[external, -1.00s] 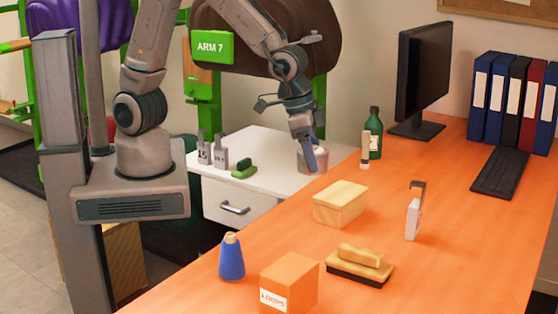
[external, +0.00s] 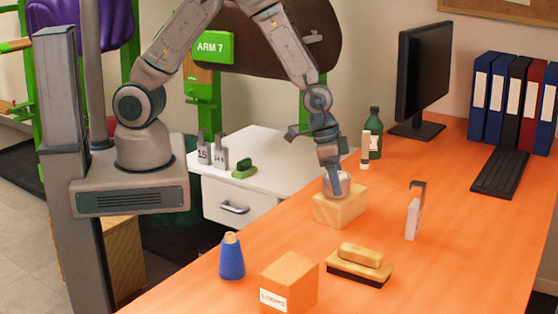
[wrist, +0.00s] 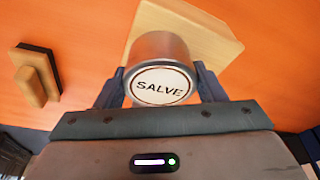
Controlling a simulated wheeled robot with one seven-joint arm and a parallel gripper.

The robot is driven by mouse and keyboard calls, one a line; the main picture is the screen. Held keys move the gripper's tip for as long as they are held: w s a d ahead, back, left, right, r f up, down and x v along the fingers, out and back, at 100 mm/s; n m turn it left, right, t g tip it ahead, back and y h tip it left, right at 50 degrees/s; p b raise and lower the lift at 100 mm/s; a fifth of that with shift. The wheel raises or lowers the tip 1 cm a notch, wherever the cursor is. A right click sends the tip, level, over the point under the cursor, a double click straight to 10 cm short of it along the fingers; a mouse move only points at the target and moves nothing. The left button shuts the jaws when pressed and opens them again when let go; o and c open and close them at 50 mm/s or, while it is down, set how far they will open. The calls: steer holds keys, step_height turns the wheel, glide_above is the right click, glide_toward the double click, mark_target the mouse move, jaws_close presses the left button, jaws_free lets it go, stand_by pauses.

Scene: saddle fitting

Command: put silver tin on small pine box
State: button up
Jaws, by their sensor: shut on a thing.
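The silver tin (external: 338,187) is a short round metal tin; its white lid (wrist: 163,86) reads SALVE in the wrist view. My gripper (external: 335,180) is shut on it, with one dark finger on each side of the tin in the wrist view (wrist: 160,88). The small pine box (external: 340,209) is a pale wooden box on the orange desk, and it also shows behind the tin in the wrist view (wrist: 205,35). In the external view the tin is over the box top. I cannot tell whether the tin touches the box.
A wooden brush (external: 359,262), an orange box (external: 289,283) and a blue cone (external: 232,258) are at the front of the orange desk (external: 440,270).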

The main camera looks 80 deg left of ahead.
steer(key=shift+f, duration=0.4)
steer(key=shift+f, duration=0.1)
steer(key=o, duration=1.1)
